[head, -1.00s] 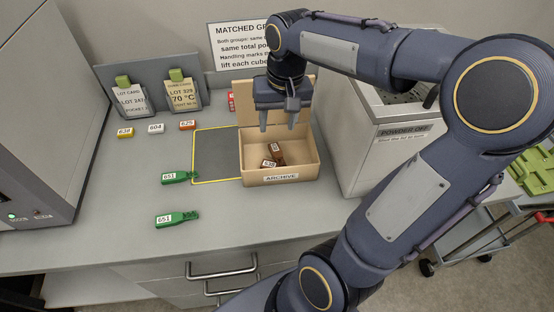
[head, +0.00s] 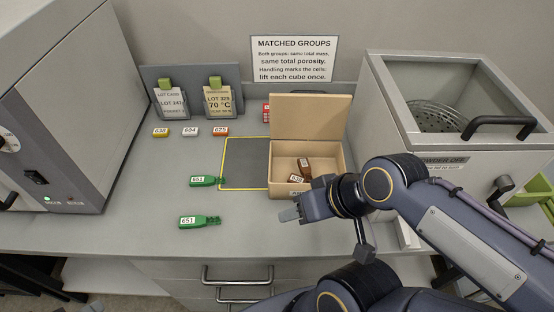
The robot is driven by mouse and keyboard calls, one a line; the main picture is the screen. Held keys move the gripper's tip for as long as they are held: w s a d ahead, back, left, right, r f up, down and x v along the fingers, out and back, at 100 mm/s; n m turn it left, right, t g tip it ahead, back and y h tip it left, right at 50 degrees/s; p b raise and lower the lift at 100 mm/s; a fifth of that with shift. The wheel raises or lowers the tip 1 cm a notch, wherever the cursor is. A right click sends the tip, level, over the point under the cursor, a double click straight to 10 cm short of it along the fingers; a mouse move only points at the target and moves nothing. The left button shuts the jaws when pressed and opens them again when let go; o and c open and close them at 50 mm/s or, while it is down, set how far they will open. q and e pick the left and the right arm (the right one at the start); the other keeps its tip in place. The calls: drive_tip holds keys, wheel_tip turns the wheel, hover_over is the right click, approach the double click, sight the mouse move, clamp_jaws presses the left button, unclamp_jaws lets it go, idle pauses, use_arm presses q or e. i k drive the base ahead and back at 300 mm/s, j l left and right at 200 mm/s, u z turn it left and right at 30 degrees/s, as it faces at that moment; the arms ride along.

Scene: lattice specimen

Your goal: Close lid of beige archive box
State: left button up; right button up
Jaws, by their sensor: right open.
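The beige archive box (head: 345,168) stands on the grey counter with its lid (head: 312,117) raised upright at the back, so the box is open. Two brown labelled pieces (head: 304,166) lie inside it. My left gripper is not in view.
A yellow-outlined dark mat (head: 245,165) lies left of the box. Two green tagged pieces (head: 200,221) and several small labelled blocks (head: 190,131) are farther left. The counter's front left is clear.

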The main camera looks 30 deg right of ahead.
sight(297, 114)
drive_tip(key=z, duration=1.3)
drive_tip(key=u, duration=0.4)
